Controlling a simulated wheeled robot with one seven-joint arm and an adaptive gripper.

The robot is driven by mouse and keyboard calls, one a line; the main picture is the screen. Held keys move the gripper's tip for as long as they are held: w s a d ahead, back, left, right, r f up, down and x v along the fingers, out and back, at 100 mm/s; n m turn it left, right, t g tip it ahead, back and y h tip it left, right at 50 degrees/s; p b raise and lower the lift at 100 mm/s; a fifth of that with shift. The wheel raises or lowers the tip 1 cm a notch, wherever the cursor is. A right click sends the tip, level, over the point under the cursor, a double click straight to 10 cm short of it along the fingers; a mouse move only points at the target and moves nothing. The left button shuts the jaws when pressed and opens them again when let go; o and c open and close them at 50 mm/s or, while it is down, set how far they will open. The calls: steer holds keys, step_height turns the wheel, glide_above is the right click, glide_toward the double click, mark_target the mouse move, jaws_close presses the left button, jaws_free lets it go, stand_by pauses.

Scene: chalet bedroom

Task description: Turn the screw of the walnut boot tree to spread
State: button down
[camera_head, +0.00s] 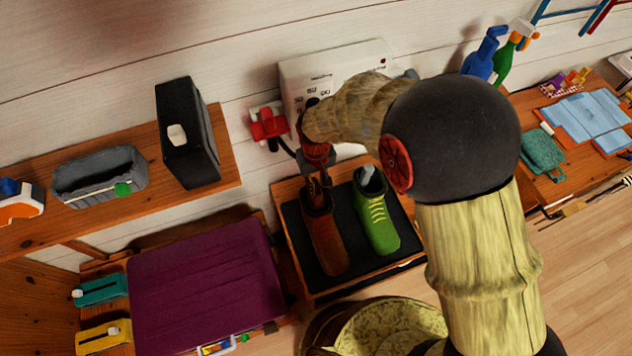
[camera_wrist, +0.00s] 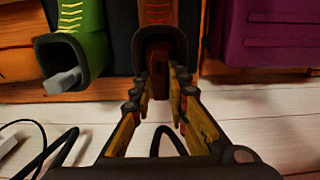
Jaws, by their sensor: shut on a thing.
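A brown laced boot (camera_head: 323,238) stands on a dark mat in a wooden tray (camera_head: 412,262). The walnut boot tree (camera_wrist: 159,78) shows as a dark brown wooden piece in the boot's opening in the wrist view. My gripper (camera_wrist: 160,88) reaches into the top of this boot, with a finger on each side of the wooden piece, shut on it. In the head view my gripper (camera_head: 318,184) comes down onto the boot's top. The screw itself is hidden between the fingertips. A green boot (camera_head: 376,222) with a grey insert (camera_wrist: 62,81) stands beside the brown boot.
A purple case (camera_head: 205,285) lies left of the tray. A shelf (camera_head: 220,150) holds a black box (camera_head: 187,135) and a grey bin (camera_head: 98,178). A white panel (camera_head: 300,75) and red valve-like piece (camera_head: 268,125) are behind my arm. Dark cables lie near the gripper.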

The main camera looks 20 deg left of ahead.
mark_target(316, 185)
stand_by(0.3)
steer(key=c, duration=1.7)
jaws_free()
steer(key=shift+c, duration=0.2)
steer(key=shift+r, duration=0.1)
step_height(316, 185, up, 12)
steer(key=shift+f, duration=0.1)
steer(key=s+d+r+m+t+b, duration=0.1)
steer(key=d+r, duration=0.4)
steer(key=d, duration=0.6)
steer(key=s+d+r+m+t+b, duration=0.2)
steer(key=s+d+r+m, duration=0.2)
steer(key=d, duration=0.8)
steer(key=s+d+r+m+t+b, duration=0.1)
steer(key=s+d+r+m+t, duration=0.1)
steer(key=s+d+r, duration=0.4)
steer(key=shift+d+r+m+t, duration=0.15)
steer(key=shift+d+m, duration=0.1)
steer(key=shift+d, duration=1.2)
steer(key=shift+d+r+m+t, duration=0.15)
steer(key=shift+d+m, duration=0.1)
steer(key=shift+d, duration=1.2)
